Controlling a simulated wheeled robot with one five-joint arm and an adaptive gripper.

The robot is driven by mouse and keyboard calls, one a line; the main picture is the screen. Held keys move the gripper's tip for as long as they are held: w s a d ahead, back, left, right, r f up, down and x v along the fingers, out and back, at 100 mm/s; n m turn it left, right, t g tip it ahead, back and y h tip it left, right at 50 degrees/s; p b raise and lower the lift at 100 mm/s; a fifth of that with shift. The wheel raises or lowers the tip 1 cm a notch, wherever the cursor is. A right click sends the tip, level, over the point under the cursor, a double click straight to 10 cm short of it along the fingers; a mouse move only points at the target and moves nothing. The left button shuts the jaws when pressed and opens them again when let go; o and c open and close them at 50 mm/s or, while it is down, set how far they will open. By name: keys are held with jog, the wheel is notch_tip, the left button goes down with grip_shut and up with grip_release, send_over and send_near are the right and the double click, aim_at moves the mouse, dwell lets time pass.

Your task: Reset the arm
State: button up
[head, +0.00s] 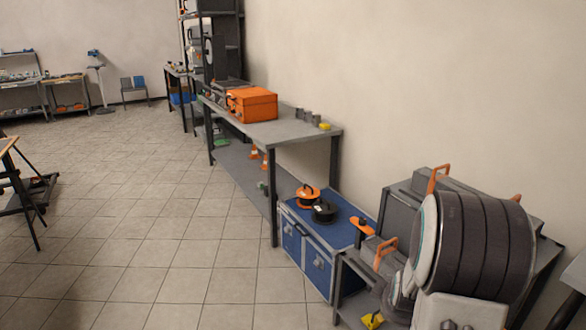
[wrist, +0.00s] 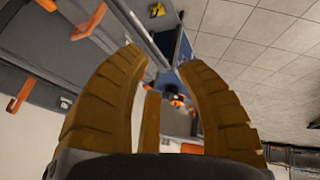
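My gripper (wrist: 164,64) shows in the wrist view. Its brown ribbed fingers rise from the bottom edge and curve inward, with a clear gap between the tips. It is open, and nothing is held between the fingers. A shorter brown finger part shows between them. Beyond the tips, parts of the room appear tilted and small. In the head view I cannot make out my gripper.
A blue case (head: 318,262) bears two cable reels. A grey table (head: 290,133) along the wall bears an orange toolbox (head: 252,104). The tiled floor (head: 150,215) is open at centre left.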

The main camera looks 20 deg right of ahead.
jog(key=a+r+y+p, duration=0.1)
jog(key=a+r+p, duration=0.1)
jog(key=a+r, duration=0.65)
jog(key=s+a+r+y+p, duration=0.1)
jog(key=s+a+r+p, duration=0.1)
jog(key=s+a+r, duration=0.3)
jog(key=s+a+r+g+y+p, duration=0.1)
jog(key=s+a+r, duration=0.4)
jog(key=a, duration=0.6)
jog(key=shift+s+a+r+y+p, duration=0.35)
jog(key=shift+s+y+p, duration=0.25)
jog(key=shift+s+p, duration=0.45)
jog(key=shift+s, duration=0.1)
